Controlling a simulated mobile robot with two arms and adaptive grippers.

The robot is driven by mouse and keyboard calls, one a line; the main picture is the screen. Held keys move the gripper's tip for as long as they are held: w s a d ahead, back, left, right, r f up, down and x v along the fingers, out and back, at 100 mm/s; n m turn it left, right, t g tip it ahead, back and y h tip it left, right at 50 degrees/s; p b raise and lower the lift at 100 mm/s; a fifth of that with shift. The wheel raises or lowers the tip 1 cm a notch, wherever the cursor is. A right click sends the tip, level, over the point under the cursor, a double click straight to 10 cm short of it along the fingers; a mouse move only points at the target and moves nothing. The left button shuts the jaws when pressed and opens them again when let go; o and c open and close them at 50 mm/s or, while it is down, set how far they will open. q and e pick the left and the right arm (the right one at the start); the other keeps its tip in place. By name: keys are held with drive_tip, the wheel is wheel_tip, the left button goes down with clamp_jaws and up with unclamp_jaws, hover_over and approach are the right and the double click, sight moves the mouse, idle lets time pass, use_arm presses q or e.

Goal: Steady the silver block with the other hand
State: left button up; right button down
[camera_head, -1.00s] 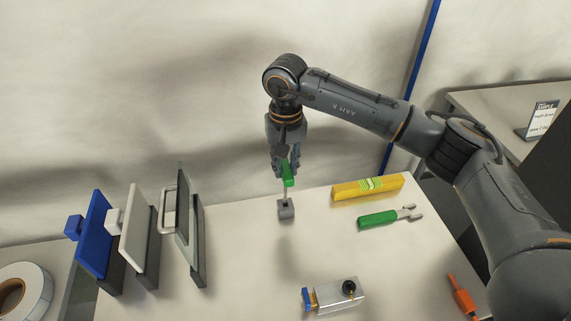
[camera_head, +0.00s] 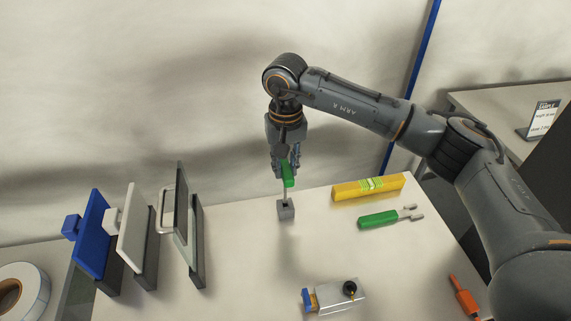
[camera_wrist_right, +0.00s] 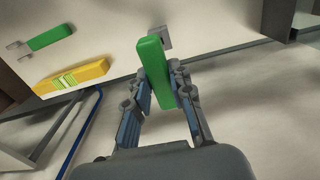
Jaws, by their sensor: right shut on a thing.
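A silver block (camera_head: 336,297) with a black round knob on top and a blue piece at its left end lies at the table's front. No gripper touches it. My right gripper (camera_head: 286,168) is behind it and to its left, shut on the green handle (camera_head: 288,178) of a tool. The right wrist view shows the green handle (camera_wrist_right: 155,68) between the fingers (camera_wrist_right: 160,85). My left gripper is not in view.
A yellow level (camera_head: 367,187) and a green-handled two-pronged tool (camera_head: 378,219) lie at right. An orange tool (camera_head: 464,298) lies near the right edge. Blue (camera_head: 92,235), white (camera_head: 133,230) and grey (camera_head: 182,205) upright panels stand at left. Bare table lies between panels and silver block.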

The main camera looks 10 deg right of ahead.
drive_tip(key=b, duration=0.4)
hover_over(285, 199)
drive_tip(key=shift+w+d+f, duration=0.1)
drive_tip(key=shift+f, duration=1)
drive_tip(key=shift+w+f, duration=0.1)
drive_tip(key=shift+f, duration=0.95)
drive_tip(key=c, duration=1.1)
unclamp_jaws()
drive_tip(key=shift+r, duration=0.1)
wheel_tip(285, 199, up, 12)
drive_tip(key=shift+f, duration=0.1)
